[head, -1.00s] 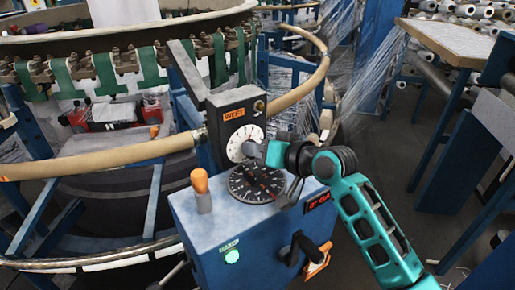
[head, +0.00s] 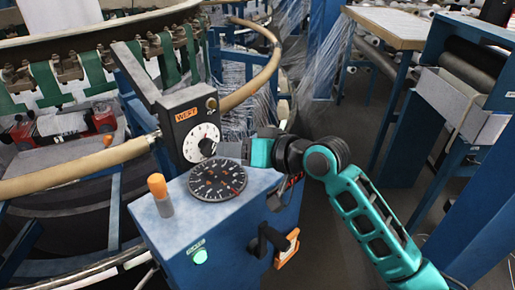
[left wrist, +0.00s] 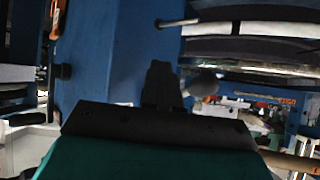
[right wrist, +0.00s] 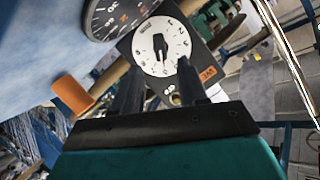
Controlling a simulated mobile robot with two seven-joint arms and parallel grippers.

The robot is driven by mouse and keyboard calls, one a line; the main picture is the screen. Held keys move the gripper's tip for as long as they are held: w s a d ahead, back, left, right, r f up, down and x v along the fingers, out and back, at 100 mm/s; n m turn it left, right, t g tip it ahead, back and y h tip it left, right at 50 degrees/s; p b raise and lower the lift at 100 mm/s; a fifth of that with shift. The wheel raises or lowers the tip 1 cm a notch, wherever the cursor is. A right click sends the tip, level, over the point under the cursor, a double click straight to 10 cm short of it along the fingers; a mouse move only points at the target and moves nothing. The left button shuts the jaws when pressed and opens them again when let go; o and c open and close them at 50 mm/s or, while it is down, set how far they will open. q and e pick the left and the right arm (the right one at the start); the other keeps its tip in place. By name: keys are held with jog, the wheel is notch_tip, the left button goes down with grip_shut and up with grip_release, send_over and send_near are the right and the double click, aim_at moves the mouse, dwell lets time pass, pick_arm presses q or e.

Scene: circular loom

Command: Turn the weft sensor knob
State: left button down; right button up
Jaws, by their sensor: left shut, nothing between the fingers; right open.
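The weft sensor knob is a black pointer knob (head: 206,147) on a round white dial (head: 191,137) with numbers. The dial is on a dark box with an orange WEFT label (head: 186,115). In the right wrist view the knob (right wrist: 161,46) shows upside down, just beyond my fingertips. My left gripper (left wrist: 160,68) is shut and empty beside a blue surface, and is not seen in the head view.
A tan loom ring (head: 75,168) passes on the left. Grey floor is open to the right.

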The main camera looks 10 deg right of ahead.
jog(key=v, duration=0.6)
dwell(0.7)
